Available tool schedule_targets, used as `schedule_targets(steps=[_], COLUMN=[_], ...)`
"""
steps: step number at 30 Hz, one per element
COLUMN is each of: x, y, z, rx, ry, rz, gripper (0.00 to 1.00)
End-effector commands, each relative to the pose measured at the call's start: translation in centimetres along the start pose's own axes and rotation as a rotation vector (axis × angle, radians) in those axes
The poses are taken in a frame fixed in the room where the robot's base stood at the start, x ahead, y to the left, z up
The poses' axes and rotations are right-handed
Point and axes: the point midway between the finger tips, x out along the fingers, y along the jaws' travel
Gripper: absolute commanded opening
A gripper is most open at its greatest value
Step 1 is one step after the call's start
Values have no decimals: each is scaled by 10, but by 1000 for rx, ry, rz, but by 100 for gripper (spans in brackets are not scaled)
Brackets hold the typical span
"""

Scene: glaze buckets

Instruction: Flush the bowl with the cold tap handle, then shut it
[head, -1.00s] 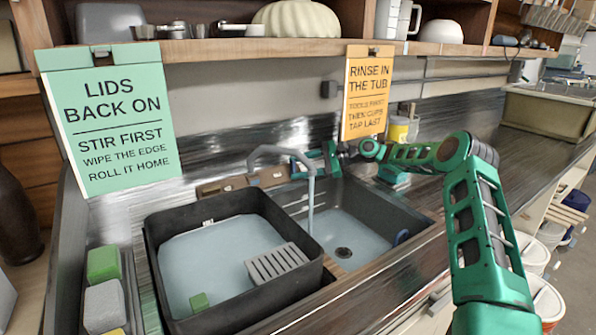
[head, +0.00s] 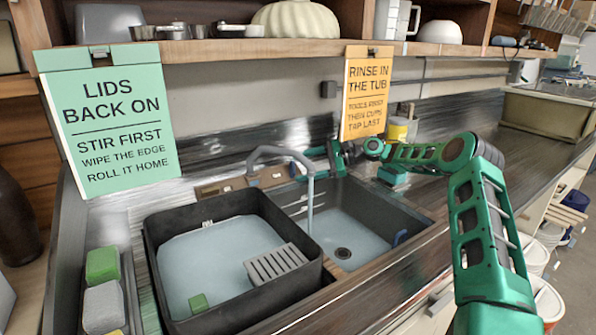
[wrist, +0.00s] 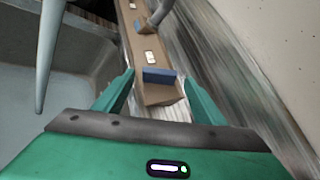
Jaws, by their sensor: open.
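The tap stands on a brown ledge (head: 225,184). In the wrist view a blue cold tap handle (wrist: 159,75) sits near the end of this ledge. My gripper (wrist: 158,84) is open, with its fingers on either side of the handle; contact is not clear. In the head view my gripper (head: 306,166) is behind the bowl and hides the handle.
A black tub (head: 165,285) of pale water with a grey slatted piece (head: 275,263) stands left of the bowl. Sponges (head: 103,265) lie far left. An orange sign (head: 366,92) and a yellow container (head: 397,129) are near my arm.

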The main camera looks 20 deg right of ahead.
Motion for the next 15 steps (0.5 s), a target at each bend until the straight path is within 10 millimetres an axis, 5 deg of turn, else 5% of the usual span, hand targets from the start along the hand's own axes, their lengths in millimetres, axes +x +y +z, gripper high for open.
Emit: schedule_targets(steps=[6,15], x=[-37,-57], y=[-1,-1], z=[-2,-2], rx=[2,2], ry=[3,2], rz=[-4,-1], gripper=[64,64])
